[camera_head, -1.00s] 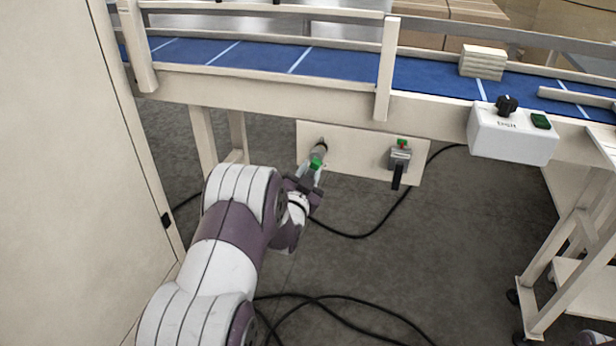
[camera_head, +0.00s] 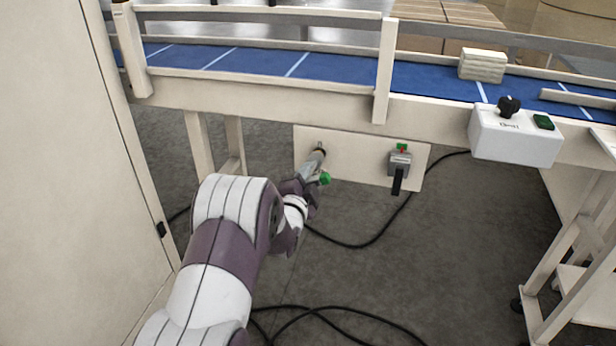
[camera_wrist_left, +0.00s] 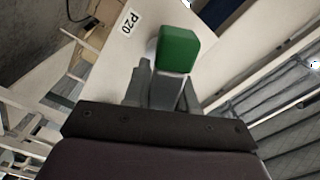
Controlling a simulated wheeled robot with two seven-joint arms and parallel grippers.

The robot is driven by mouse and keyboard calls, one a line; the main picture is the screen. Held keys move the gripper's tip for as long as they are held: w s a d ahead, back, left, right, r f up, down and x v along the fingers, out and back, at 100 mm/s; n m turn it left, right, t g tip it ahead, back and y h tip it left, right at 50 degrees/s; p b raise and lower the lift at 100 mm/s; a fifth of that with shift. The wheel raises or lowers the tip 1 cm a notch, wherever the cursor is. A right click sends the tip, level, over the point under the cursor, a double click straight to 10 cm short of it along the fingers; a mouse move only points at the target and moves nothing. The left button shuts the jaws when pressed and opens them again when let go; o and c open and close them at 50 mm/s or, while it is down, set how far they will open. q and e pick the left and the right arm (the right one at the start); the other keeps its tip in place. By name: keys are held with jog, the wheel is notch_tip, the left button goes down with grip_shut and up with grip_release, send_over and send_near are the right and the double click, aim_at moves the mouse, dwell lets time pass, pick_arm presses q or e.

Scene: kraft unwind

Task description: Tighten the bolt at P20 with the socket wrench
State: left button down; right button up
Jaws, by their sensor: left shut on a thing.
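My left gripper (camera_head: 308,180) is shut on the socket wrench (camera_head: 315,159), a grey tool with a green block on it. The wrench slants up to the cream panel (camera_head: 348,172) under the conveyor, its dark tip at the panel's left part. In the left wrist view the green block (camera_wrist_left: 178,49) stands just beyond the gripper's fingers (camera_wrist_left: 157,85). A white label reading P20 (camera_wrist_left: 129,21) is on the panel beside it. The bolt is hidden behind the tool, so I cannot tell how the socket sits on it. My right gripper is out of view.
A grey fitting with a black handle (camera_head: 398,165) is on the panel's right part. A white control box (camera_head: 515,135) with a black knob hangs at the conveyor's right. A tall cream cabinet wall (camera_head: 75,180) stands at left. Black cables (camera_head: 340,312) lie on the floor.

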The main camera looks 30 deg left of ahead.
pick_arm(q)
jog(key=shift+s, duration=0.1)
jog(key=shift+p+v, duration=0.45)
jog(key=shift+v, duration=2)
